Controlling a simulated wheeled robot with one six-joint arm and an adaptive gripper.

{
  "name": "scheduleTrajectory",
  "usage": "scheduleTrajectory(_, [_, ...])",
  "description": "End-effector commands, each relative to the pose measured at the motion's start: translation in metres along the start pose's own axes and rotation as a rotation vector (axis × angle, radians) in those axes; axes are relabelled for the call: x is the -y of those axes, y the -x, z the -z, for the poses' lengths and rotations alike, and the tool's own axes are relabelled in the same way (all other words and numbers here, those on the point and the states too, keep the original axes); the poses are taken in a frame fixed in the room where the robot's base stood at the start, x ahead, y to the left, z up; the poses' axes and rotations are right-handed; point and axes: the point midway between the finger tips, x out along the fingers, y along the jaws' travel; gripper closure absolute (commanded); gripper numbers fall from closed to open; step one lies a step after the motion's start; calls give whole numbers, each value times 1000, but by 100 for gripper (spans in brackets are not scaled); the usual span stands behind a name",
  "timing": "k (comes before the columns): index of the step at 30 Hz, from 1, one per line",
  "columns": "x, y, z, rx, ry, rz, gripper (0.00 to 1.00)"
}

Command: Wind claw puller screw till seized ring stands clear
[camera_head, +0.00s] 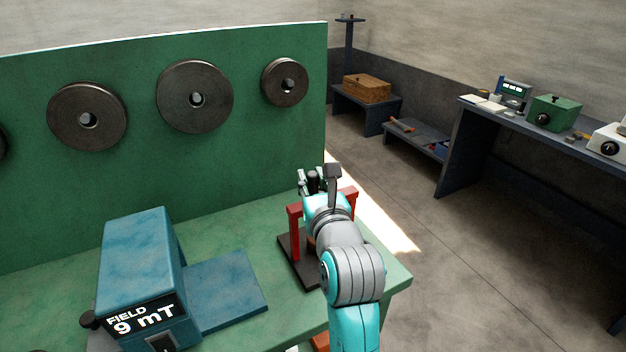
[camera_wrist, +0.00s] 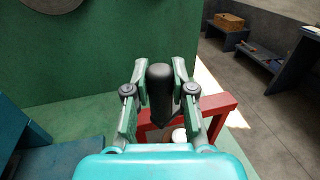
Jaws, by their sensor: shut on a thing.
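The red puller frame (camera_head: 294,228) stands on a dark base plate (camera_head: 290,262) near the right end of the green bench. It also shows in the wrist view (camera_wrist: 217,103). My gripper (camera_head: 318,180) is above the frame, shut on an upright black handle (camera_wrist: 160,88). In the wrist view the handle stands between the two fingers of my gripper (camera_wrist: 160,72), its rounded top above them. A small pale round end (camera_wrist: 179,135) shows below the handle. My arm hides most of the space inside the frame, so I cannot make out the seized ring or the claws.
A blue instrument (camera_head: 140,260) reading "FIELD 9 mT" stands left on the bench, with a flat blue plate beside it. A green upright panel (camera_head: 130,180) with dark discs rises behind. Open floor (camera_head: 430,270) lies right, before another workbench (camera_head: 500,125).

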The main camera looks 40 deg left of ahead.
Motion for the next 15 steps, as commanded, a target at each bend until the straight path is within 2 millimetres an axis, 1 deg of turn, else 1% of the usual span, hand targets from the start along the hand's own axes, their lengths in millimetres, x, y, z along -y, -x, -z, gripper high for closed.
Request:
scheduleTrajectory(7, [0,0,1,-2,0,-2,100])
scheduleTrajectory(8, [0,0,1,-2,-1,-2,69])
scheduleTrajectory(9, [0,0,1,-2,-1,-2,59])
scheduleTrajectory(10, [0,0,1,-2,0,-2,51])
scheduleTrajectory(11, [0,0,1,-2,0,-2,50])
scheduleTrajectory(15, [0,0,1,-2,0,-1,50])
